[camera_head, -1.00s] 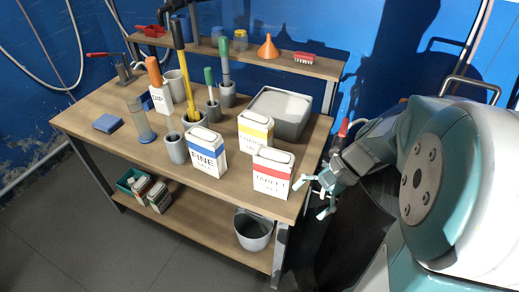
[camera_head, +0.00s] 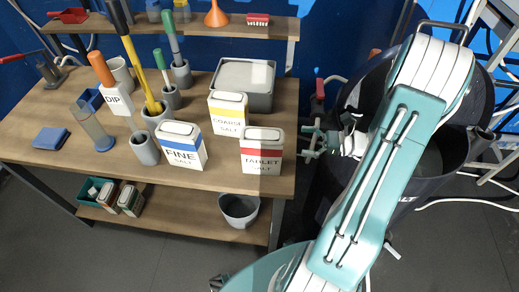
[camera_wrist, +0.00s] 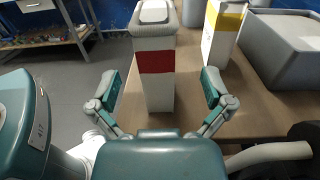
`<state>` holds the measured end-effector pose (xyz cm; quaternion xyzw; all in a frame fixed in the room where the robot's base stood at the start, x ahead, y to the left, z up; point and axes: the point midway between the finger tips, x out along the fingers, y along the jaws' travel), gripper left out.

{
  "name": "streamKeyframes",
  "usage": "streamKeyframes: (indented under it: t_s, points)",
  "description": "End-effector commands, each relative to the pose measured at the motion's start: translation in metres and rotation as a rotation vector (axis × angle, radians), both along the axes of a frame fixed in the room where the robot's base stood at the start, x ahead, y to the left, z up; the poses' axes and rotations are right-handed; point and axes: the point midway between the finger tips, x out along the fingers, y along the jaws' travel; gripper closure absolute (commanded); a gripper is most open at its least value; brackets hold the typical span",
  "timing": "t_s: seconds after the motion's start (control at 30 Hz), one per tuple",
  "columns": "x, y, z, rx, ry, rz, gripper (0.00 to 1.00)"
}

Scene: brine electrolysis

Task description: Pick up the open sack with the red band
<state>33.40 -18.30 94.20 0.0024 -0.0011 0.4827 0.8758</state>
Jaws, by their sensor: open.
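The white sack with the red band (camera_head: 262,151), lettered "TABLET SALT", stands upright at the right front of the wooden table. My gripper (camera_head: 308,143) is open, just right of the sack and level with it. In the wrist view, the red-banded sack (camera_wrist: 156,66) stands ahead, centred between the two spread fingers of my gripper (camera_wrist: 160,92). The fingers appear not to touch it. Its top shows a pale raised panel; I cannot tell whether it is open.
A yellow-banded sack (camera_head: 228,113) stands just behind, a blue-banded sack (camera_head: 181,147) to the left. A grey bin (camera_head: 244,84) is at the back right. Several tool holders crowd the table's left. Large dark barrels (camera_head: 440,150) stand at right. The bench's front edge is near.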

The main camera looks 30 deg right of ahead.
Motion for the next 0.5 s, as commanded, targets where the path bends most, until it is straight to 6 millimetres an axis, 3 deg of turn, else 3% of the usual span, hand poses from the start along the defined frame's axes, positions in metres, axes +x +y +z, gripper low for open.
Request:
streamKeyframes:
  t_s: [0.1,0.5]
  points:
    - [0.011,0.02,0.0,-0.002,0.0,0.004,0.0]
    - [0.032,0.062,-0.002,-0.003,0.001,0.007,0.0]
